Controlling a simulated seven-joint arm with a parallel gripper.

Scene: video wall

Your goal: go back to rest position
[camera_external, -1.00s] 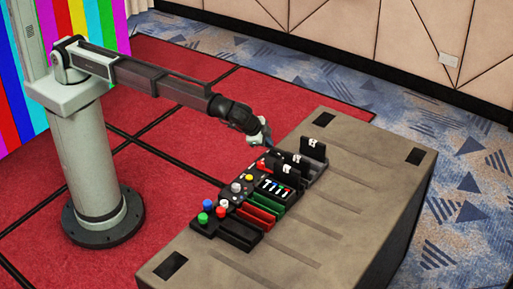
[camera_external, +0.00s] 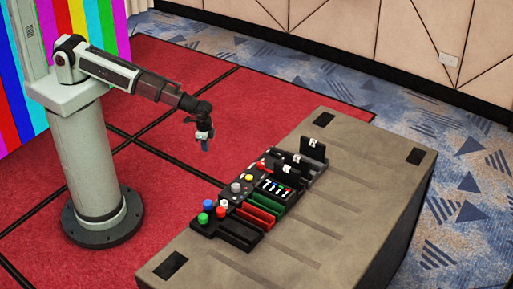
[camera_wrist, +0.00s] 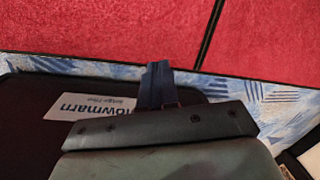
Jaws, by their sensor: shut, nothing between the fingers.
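My gripper (camera_external: 205,146) hangs over the red floor, to the left of the crate-like table, pointing down, shut and empty. It is apart from the table and the control panel. In the wrist view its dark blue fingers (camera_wrist: 156,84) are together, with red floor beyond them. The control panel (camera_external: 240,190) sits on the table and carries coloured knobs, small levers and several upright black flaps.
The grey-brown table (camera_external: 330,220) stands at the right, its near surface bare. Red floor (camera_external: 160,190) lies open under my arm. A colour-striped video wall (camera_external: 110,25) stands behind my base. Blue patterned carpet (camera_external: 470,200) surrounds the red area.

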